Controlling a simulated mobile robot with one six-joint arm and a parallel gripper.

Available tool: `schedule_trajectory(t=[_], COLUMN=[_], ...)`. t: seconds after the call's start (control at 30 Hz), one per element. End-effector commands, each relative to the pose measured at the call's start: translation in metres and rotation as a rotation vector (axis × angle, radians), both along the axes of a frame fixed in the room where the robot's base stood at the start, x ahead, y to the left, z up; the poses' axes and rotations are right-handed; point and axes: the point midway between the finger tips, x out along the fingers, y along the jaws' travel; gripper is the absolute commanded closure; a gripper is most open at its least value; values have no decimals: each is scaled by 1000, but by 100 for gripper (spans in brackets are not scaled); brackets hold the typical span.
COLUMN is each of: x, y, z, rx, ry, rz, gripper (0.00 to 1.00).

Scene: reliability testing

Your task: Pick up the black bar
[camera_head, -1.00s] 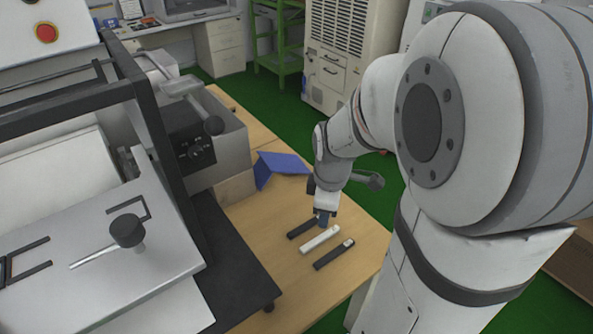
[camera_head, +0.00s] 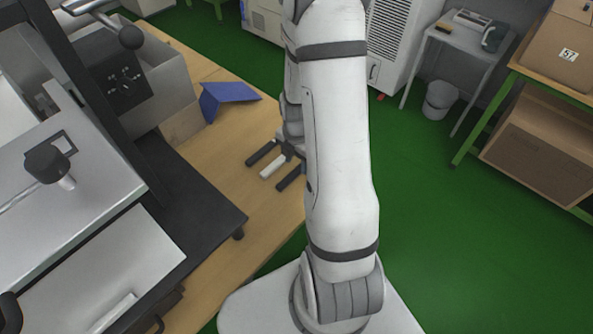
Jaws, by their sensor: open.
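I cannot tell whether the fingers touch or surround a bar.
A blue folded piece (camera_head: 228,97) stands farther back on the table (camera_head: 210,148). A machine with a black base plate (camera_head: 190,205) fills the left. Green floor (camera_head: 450,240) is open at right, with a small grey table (camera_head: 462,45), a bin (camera_head: 440,101) and boxes (camera_head: 545,140) beyond.

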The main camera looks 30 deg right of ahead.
Motion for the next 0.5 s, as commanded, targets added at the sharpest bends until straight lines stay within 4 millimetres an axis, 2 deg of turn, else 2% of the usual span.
schedule_trajectory(t=[0.2, 0.5], x=[0, 1], y=[1, 2], z=[-27, -31], rx=[1, 0], ry=[4, 0], rz=[0, 0], gripper=[55, 55])
